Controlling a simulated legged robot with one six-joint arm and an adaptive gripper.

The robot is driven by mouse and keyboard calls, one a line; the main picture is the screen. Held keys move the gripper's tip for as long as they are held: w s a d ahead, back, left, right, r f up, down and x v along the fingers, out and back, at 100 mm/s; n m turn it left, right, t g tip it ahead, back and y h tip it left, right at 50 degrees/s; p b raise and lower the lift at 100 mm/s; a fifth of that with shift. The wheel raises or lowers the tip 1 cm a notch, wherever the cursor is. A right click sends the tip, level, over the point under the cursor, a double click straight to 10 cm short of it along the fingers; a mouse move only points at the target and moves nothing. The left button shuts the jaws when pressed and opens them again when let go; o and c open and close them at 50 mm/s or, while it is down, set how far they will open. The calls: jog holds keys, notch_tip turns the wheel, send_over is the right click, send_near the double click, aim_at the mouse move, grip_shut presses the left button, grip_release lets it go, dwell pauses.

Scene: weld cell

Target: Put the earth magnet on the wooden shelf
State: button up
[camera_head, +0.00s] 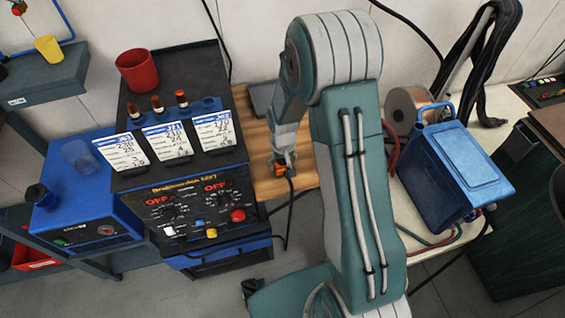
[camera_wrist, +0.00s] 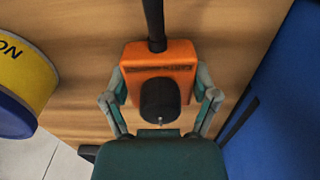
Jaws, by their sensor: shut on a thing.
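The earth magnet is an orange block (camera_wrist: 178,66) with a black round knob on its face and a black cable or handle running from its top edge in the wrist view. My gripper (camera_wrist: 160,88) is shut on it, one finger against each side. In the head view the orange magnet (camera_head: 279,167) shows small below my gripper (camera_head: 285,158), partly hidden by it. The wooden shelf (camera_head: 262,136) lies behind and beneath it; its wood grain (camera_wrist: 80,110) fills much of the wrist view. I cannot tell whether the magnet touches the wood.
A blue-black control unit with dials (camera_head: 205,205) stands left of the wood. A blue case (camera_head: 455,175) and a copper-coloured spool (camera_head: 408,108) stand on the right bench. A yellow-and-blue round item (camera_wrist: 22,85) is close at left in the wrist view; a blue surface (camera_wrist: 285,100) is at right.

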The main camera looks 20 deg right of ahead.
jog(key=shift+d, duration=0.1)
jog(key=o, duration=1.2)
jog(key=shift+f, duration=0.1)
jog(key=shift+c, duration=0.2)
jog(key=shift+a, duration=0.2)
notch_tip(320, 180, up, 12)
jog(key=shift+r, duration=0.15)
jog(key=s+r+t, duration=0.2)
jog(key=s+r, duration=0.5)
jog(key=r, duration=0.6)
jog(key=s+r+t, duration=0.1)
jog(key=s+r, duration=0.1)
jog(key=s, duration=0.2)
jog(key=s+r+t, duration=0.1)
jog(key=s+r, duration=0.1)
jog(key=s, duration=0.3)
jog(key=s+r+t, duration=0.1)
jog(key=s+r, duration=0.1)
jog(key=s, duration=0.3)
jog(key=shift+d+r+t, duration=0.2)
jog(key=shift+r+t, duration=0.1)
jog(key=shift+r, duration=0.1)
